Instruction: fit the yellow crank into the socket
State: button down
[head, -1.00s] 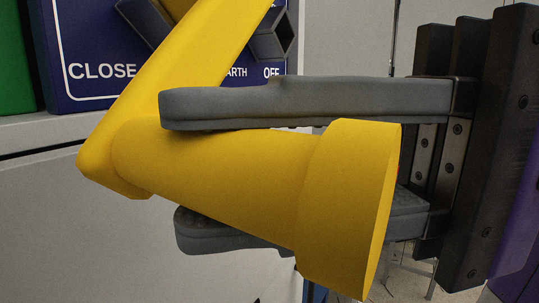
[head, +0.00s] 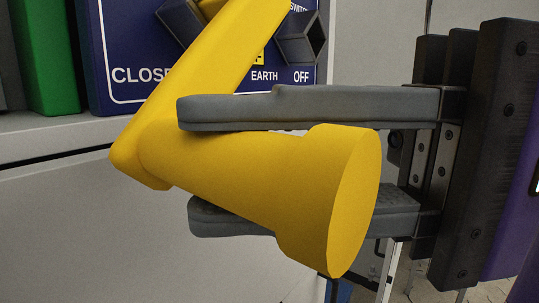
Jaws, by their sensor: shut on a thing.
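The yellow crank (head: 205,85) fills the middle of the head view. Its thick grip (head: 245,175) points toward the lower right, and its long arm rises to the upper right and leaves the frame at the top. My gripper (head: 185,165) comes from the right and is shut on the grip, one grey finger above it and one below. Dark, square-edged parts stand before the blue panel on both sides of the crank arm; the right one (head: 301,40) shows a hollow square end. I cannot tell which is the socket. The crank's far end is out of frame.
The blue panel (head: 125,40) carries the words CLOSE, EARTH and OFF. A green part (head: 45,55) stands at its left. A grey cabinet face with a ledge (head: 60,130) lies below. Open floor shows at the lower right.

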jog(key=shift+w+a, duration=0.3)
jog(key=shift+a, duration=0.1)
